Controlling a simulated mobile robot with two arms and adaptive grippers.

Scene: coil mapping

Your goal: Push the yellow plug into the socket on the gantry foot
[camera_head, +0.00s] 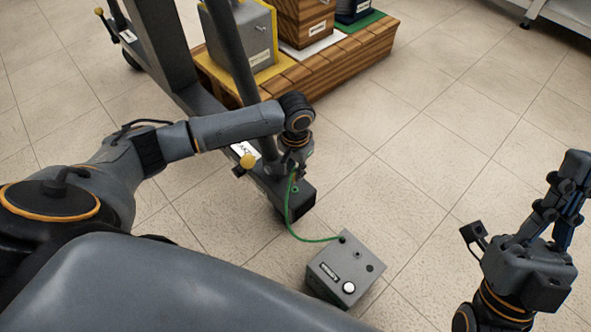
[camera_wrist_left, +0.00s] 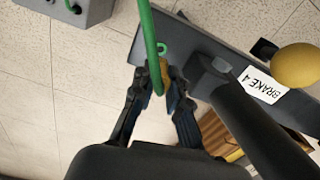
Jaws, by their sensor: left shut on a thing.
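My left gripper (camera_head: 291,170) is low over the end of the grey gantry foot (camera_head: 276,197). In the left wrist view its fingers (camera_wrist_left: 164,90) are shut on the yellow plug (camera_wrist_left: 168,72), which shows only as a small yellow patch between them. A green cable (camera_wrist_left: 149,35) crosses in front of the plug. A small green ring (camera_wrist_left: 163,48) sits on the foot just past the fingertips; I cannot tell whether the plug touches the socket. My right gripper (camera_head: 557,210) is raised at the right, away from the foot; its finger opening is unclear.
The green cable (camera_head: 289,219) runs to a grey box (camera_head: 345,270) on the tiled floor. A yellow ball knob (camera_head: 247,161) and a BRAKE 4 label (camera_wrist_left: 262,85) are beside the gantry post. A wooden pallet (camera_head: 345,65) with boxes stands behind. Floor to the right is clear.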

